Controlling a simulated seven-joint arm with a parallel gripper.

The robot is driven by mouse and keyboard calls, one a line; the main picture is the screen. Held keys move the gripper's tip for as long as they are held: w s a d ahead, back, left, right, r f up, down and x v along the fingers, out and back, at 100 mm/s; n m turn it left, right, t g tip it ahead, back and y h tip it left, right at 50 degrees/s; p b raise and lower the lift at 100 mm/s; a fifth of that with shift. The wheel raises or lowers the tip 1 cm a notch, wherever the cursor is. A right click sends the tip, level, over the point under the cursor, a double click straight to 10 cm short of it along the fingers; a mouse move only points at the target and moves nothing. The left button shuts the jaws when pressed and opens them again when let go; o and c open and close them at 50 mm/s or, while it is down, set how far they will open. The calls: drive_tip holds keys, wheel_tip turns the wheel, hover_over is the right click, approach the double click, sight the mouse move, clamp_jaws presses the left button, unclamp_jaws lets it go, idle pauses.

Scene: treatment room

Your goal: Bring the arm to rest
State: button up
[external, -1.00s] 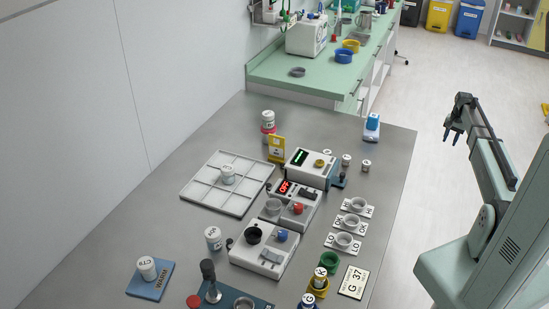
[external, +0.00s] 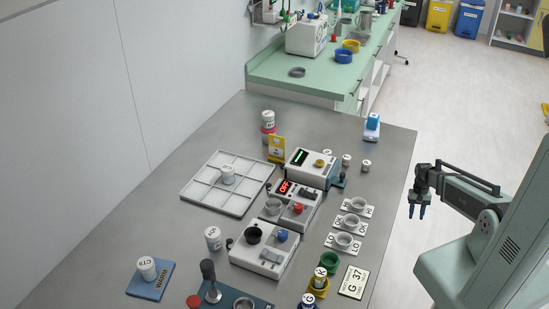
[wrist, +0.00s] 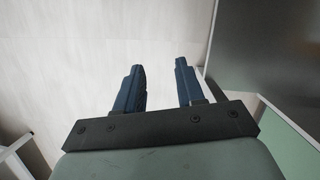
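My gripper (external: 417,211) hangs in the air just off the right edge of the grey table (external: 395,160), fingers pointing down, in the external view. In the wrist view my gripper (wrist: 158,75) shows two dark blue fingers standing apart with only pale floor between them. It is open and empty. My arm is folded back close to its base at the right of the external view.
On the table stand grey devices (external: 265,248), a white divided tray (external: 227,183), small dishes on labelled cards (external: 346,241) and a blue WARM pad (external: 150,280). A green bench (external: 320,70) stands behind.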

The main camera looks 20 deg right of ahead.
drive_tip(key=s+a+f+n+g, duration=0.1)
drive_tip(key=s+a+f+n, duration=0.1)
drive_tip(key=s+a, duration=0.3)
drive_tip(key=s+a+f+n+g, duration=0.1)
drive_tip(key=s+a, duration=0.4)
drive_tip(key=s, duration=0.7)
drive_tip(key=s+a+f+n+g+h, duration=0.1)
drive_tip(key=s+a+f+n, duration=0.2)
drive_tip(key=s, duration=0.6)
wheel_tip(320, 180, down, 3)
drive_tip(key=shift+s+a+r+g, duration=0.15)
drive_tip(key=shift+s+a+g, duration=0.15)
drive_tip(key=shift+a, duration=0.75)
